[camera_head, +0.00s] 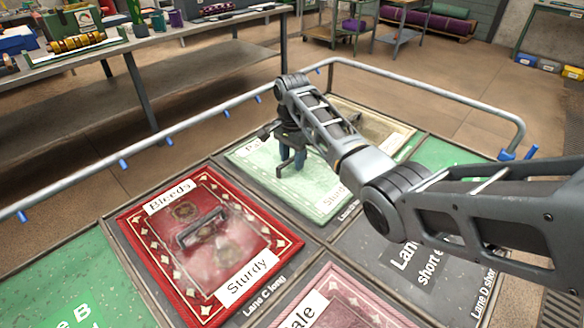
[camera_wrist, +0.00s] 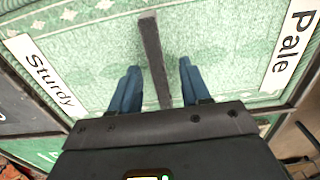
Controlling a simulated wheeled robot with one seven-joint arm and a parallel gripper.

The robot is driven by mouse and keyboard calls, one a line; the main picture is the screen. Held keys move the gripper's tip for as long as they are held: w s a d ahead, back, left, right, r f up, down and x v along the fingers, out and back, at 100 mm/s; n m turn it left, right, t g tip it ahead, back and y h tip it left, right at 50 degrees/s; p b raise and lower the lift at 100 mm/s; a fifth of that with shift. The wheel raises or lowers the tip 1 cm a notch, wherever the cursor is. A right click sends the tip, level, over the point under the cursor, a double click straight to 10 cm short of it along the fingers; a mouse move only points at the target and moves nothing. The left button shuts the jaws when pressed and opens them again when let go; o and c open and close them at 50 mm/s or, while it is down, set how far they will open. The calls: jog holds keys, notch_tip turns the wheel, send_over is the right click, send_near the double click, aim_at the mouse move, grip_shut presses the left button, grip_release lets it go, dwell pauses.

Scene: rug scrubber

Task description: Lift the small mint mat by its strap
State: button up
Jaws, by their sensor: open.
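The small mint mat (camera_head: 322,198) lies flat in the far middle lane, with white labels reading "Pale" and "Sturdy" at its ends. In the wrist view the mint mat (camera_wrist: 100,65) fills most of the picture. Its dark strap (camera_wrist: 153,55) stands out as a narrow band across the middle. My gripper (camera_head: 290,168) is over the mat, pointing down. In the wrist view my gripper (camera_wrist: 158,72) has its two blue fingers apart, one on each side of the strap. Whether the fingers touch the mat or strap is not clear. My arm hides part of the mat in the head view.
A red mat (camera_head: 240,225) with a strap, labelled "Bleeds" and "Sturdy", lies to the left. A pink mat (camera_head: 345,305) lies in front and a beige mat (camera_head: 392,132) behind. A metal rail (camera_head: 180,128) edges the platform. A workbench (camera_head: 190,60) stands beyond it.

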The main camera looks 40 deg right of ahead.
jog(key=shift+f, duration=0.25)
jog(key=shift+c, duration=0.4)
grip_shut()
